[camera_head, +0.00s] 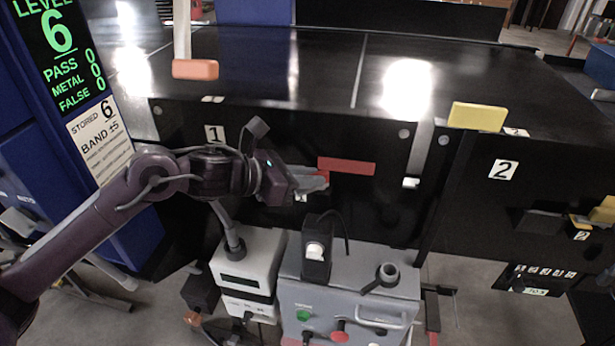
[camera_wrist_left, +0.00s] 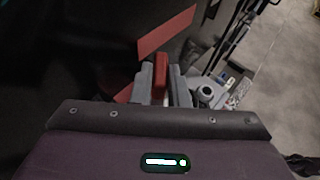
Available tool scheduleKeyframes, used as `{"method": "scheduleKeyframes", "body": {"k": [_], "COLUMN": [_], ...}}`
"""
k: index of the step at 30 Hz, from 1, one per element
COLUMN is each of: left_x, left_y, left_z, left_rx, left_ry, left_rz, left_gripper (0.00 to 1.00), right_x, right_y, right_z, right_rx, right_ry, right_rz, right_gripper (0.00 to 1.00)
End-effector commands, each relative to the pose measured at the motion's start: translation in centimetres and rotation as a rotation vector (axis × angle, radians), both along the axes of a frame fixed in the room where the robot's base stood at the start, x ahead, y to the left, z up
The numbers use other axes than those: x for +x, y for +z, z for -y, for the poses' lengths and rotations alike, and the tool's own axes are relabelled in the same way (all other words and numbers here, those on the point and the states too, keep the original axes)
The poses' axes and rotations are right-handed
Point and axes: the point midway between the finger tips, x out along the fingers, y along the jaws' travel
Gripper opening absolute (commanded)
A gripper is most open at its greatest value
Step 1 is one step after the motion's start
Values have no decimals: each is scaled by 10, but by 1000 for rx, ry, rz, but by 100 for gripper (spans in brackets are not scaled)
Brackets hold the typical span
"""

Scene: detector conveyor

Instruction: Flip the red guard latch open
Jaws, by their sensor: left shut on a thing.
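My left gripper (camera_head: 318,184) reaches in from the left to the black front panel, just below a flat red bar (camera_head: 346,166). Its fingers are shut on a small red piece, the red guard latch (camera_head: 321,174). In the left wrist view the latch (camera_wrist_left: 160,72) stands between the grey fingers (camera_wrist_left: 161,90), and the red bar (camera_wrist_left: 167,32) lies beyond it, slanted. The fingers hide part of the latch, so its exact angle is hard to tell. My right gripper is not in view.
Below stand a grey control box (camera_head: 350,296) with buttons and a handle, and a white box (camera_head: 247,268). A black switch unit (camera_head: 317,250) rises close under the gripper. A yellow block (camera_head: 477,117) and an orange block (camera_head: 195,69) sit higher up along the conveyor (camera_head: 290,65).

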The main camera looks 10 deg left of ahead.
Motion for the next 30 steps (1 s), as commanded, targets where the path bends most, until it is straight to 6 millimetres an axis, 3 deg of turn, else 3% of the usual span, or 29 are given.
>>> {"method": "scheduleKeyframes", "body": {"k": [14,30], "left_x": [-8,-11], "left_y": [0,4], "left_z": [10,23], "left_rx": [-3,-4], "left_ry": [330,762], "left_rz": [6,1], "left_gripper": [0,0], "right_x": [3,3], "right_y": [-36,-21], "right_z": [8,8], "right_rx": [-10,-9], "right_ry": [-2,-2], "right_rz": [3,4], "right_gripper": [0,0]}}
